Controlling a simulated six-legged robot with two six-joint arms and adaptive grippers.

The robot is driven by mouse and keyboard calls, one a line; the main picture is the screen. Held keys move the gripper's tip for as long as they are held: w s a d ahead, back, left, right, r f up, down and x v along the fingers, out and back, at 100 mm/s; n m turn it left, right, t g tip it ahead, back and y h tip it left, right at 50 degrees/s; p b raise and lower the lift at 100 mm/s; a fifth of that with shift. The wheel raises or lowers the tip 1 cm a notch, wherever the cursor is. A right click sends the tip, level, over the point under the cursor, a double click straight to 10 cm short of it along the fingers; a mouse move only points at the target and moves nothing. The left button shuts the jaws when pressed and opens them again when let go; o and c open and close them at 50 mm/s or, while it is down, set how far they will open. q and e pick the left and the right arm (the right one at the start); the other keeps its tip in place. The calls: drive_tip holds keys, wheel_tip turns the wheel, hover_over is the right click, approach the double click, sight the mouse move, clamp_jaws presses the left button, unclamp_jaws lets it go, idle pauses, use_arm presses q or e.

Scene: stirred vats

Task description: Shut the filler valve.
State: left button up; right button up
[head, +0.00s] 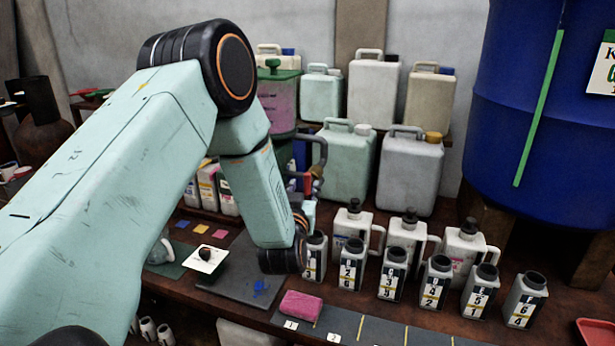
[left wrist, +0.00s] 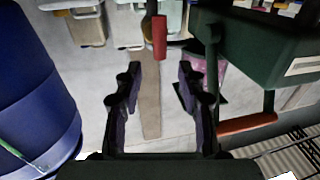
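The filler valve's curved grey pipe (head: 318,148) with a brass body (head: 316,172) shows in the head view just right of my left forearm. In the left wrist view a red handle (left wrist: 160,36) on a brass-coloured stem is at the top middle, and I take it to be the valve lever. My left gripper (left wrist: 160,68) is open, its fingers apart on either side of the handle's line. The handle's near end is just beyond the fingertips, and nothing is held. In the head view my arm hides most of this gripper. My right gripper is not in view.
A large blue drum (head: 545,110) stands at the right. Several open bottles (head: 436,283) and a pink sponge (head: 301,305) stand on the bench, with jugs (head: 373,90) behind.

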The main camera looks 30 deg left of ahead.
sight(307, 178)
use_arm(q)
drive_tip(key=x, duration=0.5)
drive_tip(key=shift+w+a+f, duration=0.1)
drive_tip(key=shift+w+a, duration=0.05)
drive_tip(key=shift+w, duration=0.1)
drive_tip(key=shift+c, duration=0.4)
clamp_jaws()
